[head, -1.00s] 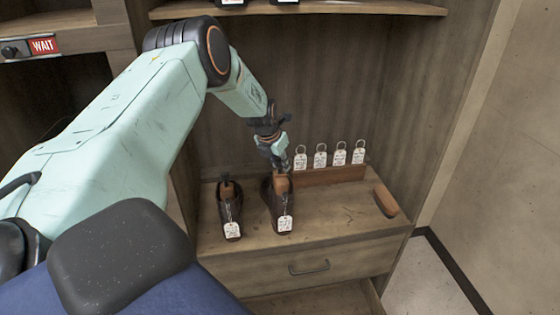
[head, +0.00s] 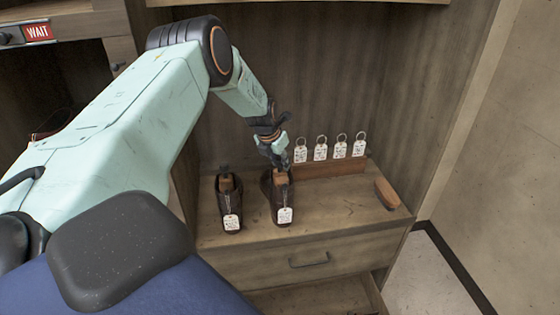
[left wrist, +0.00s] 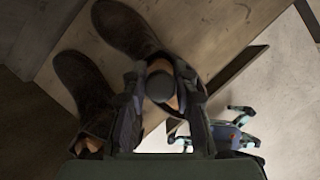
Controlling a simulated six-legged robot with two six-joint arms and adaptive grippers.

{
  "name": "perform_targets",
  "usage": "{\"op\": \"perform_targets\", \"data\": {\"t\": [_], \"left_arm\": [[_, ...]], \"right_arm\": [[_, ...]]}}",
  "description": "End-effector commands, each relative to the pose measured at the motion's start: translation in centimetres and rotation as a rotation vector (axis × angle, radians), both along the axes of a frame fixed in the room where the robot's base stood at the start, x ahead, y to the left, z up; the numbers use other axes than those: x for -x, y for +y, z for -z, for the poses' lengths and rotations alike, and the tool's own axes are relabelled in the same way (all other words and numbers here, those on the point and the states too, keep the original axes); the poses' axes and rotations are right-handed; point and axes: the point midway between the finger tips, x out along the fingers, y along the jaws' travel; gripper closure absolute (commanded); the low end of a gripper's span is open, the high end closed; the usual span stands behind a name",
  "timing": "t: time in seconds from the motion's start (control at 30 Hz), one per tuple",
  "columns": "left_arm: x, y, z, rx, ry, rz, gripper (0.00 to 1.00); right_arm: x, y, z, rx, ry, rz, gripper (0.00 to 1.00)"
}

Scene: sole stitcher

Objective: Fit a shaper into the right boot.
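Two dark brown boots stand side by side on the wooden counter, each with a white tag. The right boot (head: 268,187) is under my left gripper (head: 280,160). A wooden shaper (head: 281,178) shows at its opening; how deep it sits is hidden. In the left wrist view, the left gripper (left wrist: 162,95) has its fingers on both sides of the shaper's dark round knob (left wrist: 160,82), seemingly touching it. The left boot (head: 229,205) has a wooden piece (head: 226,184) in its opening. My right gripper is not seen.
A wooden rack (head: 335,168) with several white ring tags stands behind the boots. An orange-brown wooden block (head: 387,194) lies at the counter's right end. A drawer (head: 300,262) is below the counter. The counter right of the boots is mostly clear.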

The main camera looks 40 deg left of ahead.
Motion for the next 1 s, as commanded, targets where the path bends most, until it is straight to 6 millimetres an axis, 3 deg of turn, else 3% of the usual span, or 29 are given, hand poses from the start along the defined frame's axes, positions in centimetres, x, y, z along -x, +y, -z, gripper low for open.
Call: {"op": "perform_targets", "data": {"t": [0.27,0.67,1.0], "left_arm": [[0.0,0.0,0.0,-0.001,-0.001,0.0,0.48],[0.2,0.0,-0.6,0.0,-0.002,0.0,0.48],[1.7,-0.2,-4.5,0.002,-0.004,0.0,0.48]], "right_arm": [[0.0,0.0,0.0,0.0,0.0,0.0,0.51],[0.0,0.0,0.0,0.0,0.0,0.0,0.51],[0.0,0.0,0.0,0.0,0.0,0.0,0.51]]}}
